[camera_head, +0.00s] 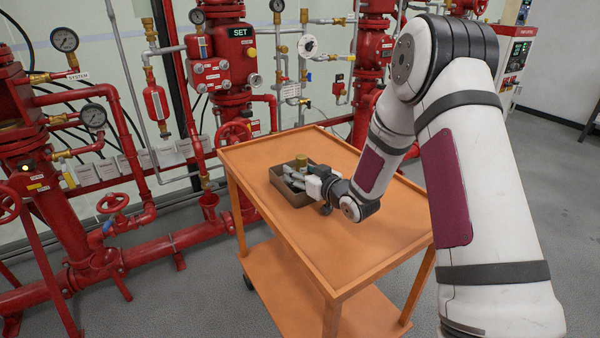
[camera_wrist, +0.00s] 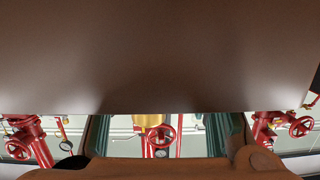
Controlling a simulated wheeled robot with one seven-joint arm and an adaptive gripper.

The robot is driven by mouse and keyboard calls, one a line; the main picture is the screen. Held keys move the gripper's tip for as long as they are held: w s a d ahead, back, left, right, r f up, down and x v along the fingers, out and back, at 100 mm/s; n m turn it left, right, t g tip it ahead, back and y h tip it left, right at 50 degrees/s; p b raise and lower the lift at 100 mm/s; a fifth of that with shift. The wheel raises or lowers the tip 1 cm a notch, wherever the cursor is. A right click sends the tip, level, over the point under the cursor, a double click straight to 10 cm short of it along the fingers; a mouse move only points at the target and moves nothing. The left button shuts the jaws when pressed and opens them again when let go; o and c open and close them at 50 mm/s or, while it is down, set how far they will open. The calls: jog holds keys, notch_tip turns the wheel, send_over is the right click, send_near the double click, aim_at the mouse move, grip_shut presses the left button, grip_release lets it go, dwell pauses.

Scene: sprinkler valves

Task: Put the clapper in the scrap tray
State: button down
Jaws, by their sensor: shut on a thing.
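The scrap tray (camera_head: 297,199) is a small dark brown open box near the left side of the orange cart top in the head view. My gripper (camera_head: 294,180) is at the tray, coming in from the right, with its fingers over or inside the opening. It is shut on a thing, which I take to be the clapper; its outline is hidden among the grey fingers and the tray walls. I cannot tell whether the held thing touches the tray. In the wrist view a large plain brown surface fills the upper part, too close to identify.
The cart top (camera_head: 265,153) is otherwise clear to the left and behind. Red pipes, gauges and a valve body (camera_head: 215,60) stand behind the cart. A red handwheel (camera_head: 234,134) is close to its back left edge.

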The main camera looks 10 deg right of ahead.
jog(key=shift+f, duration=0.25)
